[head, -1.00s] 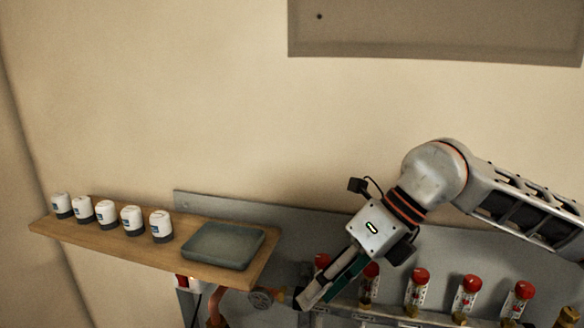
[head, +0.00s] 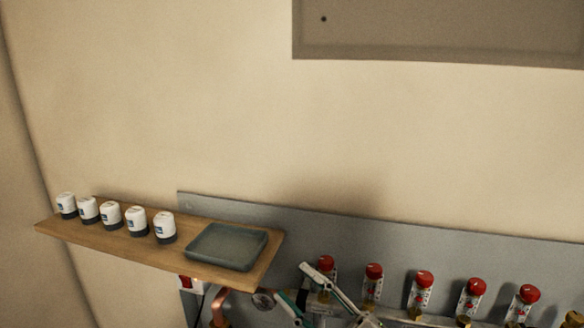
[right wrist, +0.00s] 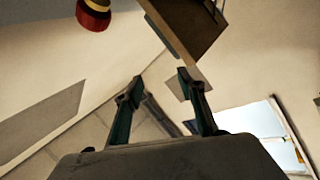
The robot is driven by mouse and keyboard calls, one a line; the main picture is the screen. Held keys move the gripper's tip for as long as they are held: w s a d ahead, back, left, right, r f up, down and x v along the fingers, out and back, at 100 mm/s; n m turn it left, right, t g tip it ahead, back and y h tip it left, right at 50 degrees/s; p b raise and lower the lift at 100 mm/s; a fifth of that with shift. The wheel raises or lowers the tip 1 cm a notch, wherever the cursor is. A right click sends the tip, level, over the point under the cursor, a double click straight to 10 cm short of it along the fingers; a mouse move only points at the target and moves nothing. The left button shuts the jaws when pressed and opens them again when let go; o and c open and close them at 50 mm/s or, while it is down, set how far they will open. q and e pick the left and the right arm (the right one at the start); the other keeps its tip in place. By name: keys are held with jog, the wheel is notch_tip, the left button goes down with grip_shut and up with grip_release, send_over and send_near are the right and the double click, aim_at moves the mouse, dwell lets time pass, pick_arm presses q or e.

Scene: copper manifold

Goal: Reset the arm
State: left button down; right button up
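My right gripper (head: 293,281) shows low in the head view, in front of the grey panel near the leftmost red-capped valve. Its two fingers are spread apart. In the right wrist view the right gripper (right wrist: 158,84) is open, with nothing between its fingertips. My left gripper is in neither view.
A wooden shelf (head: 115,239) at left bears several white-and-dark canisters (head: 111,216) and a grey-green tray (head: 228,245). Several red-capped valves (head: 421,290) line the grey panel (head: 235,212). A copper pipe (head: 219,303) runs below the shelf.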

jog(key=s+d+f+m+h, duration=0.2)
jog(key=d+f+m+h, duration=0.3)
jog(key=f, duration=0.5)
jog(key=s+d+f+m+t+h, duration=0.15)
jog(key=d+f+m+h, duration=0.3)
jog(key=f, duration=0.55)
jog(key=s+d+f+m+g+h, duration=0.15)
jog(key=d+f+m+h, duration=0.35)
jog(key=f, duration=0.5)
jog(key=s+d+f+m+g+h, duration=0.2)
jog(key=s+d+f, duration=0.2)
jog(key=s+f, duration=0.6)
jog(key=shift+s+f+g, duration=0.25)
jog(key=shift+s+g, duration=0.15)
jog(key=shift+s, duration=0.25)
jog(key=shift+m, duration=0.25)
